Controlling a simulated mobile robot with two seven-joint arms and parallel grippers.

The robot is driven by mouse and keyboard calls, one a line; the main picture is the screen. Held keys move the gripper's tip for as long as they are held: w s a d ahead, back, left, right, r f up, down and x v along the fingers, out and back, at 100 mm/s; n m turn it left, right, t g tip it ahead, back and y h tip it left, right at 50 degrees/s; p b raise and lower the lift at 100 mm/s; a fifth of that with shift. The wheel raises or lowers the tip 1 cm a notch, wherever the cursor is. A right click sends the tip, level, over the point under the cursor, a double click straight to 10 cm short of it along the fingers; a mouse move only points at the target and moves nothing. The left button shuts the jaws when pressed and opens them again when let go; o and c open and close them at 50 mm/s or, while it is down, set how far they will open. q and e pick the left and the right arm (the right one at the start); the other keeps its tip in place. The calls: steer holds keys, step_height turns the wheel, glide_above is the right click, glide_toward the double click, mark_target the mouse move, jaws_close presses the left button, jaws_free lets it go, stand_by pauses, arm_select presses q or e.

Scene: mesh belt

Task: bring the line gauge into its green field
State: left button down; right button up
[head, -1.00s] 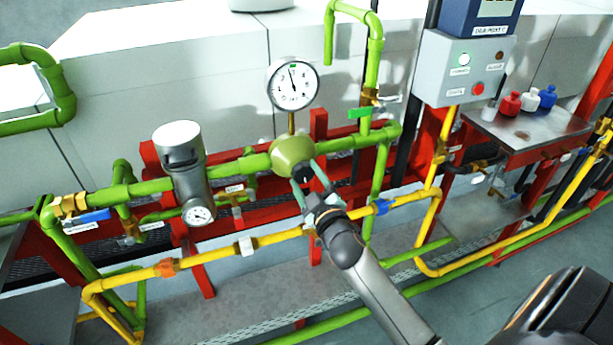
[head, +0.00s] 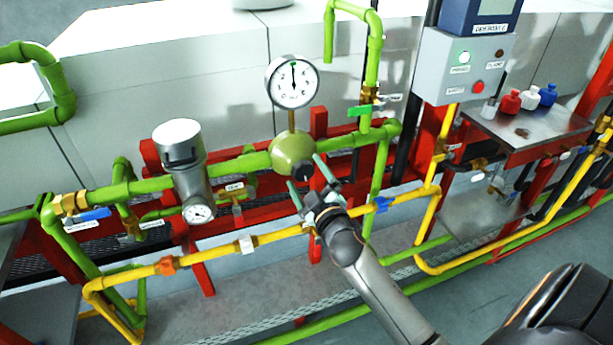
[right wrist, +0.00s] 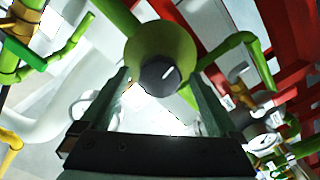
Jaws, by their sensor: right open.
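The line gauge (head: 292,82) is a white round dial on a stem above a green valve body (head: 290,150). Its needle points almost straight up, at the top of the dial where the small green field lies; the fine reading is too small to tell. A dark knob (head: 306,172) sits on the front of the valve body. In the right wrist view the knob (right wrist: 160,75) shows a white pointer line tilted to the upper right. My right gripper (head: 305,170) is open, its fingers apart on either side of the knob, with visible gaps. My left gripper is not in view.
A grey cylinder with a small gauge (head: 199,213) stands left of the valve body. A yellow pipe (head: 275,237) runs below my gripper, with an orange and a blue handle. A control box (head: 463,68) and a metal shelf (head: 525,130) with bottles are at right.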

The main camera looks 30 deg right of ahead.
steer(key=b+v, duration=0.2)
steer(key=v, duration=1)
steer(key=shift+s, duration=0.25)
steer(key=shift+a, duration=0.15)
steer(key=s+a+f+m+g+y, duration=0.1)
steer(key=s+a+f+g+y, duration=0.1)
steer(key=f, duration=0.7)
steer(key=s+a+f+m+g+y, duration=0.1)
steer(key=s+a+f+g+y, duration=0.1)
steer(key=s+a+f, duration=0.5)
steer(key=s+a+f+m+g+y, duration=0.1)
steer(key=s+a+f+g, duration=0.3)
steer(key=f, duration=0.6)
steer(key=shift+a+f+m+g+y, duration=0.3)
steer(key=shift+a+f+m+y, duration=0.1)
steer(key=shift+a+y, duration=0.25)
steer(key=shift+s+d+r, duration=0.1)
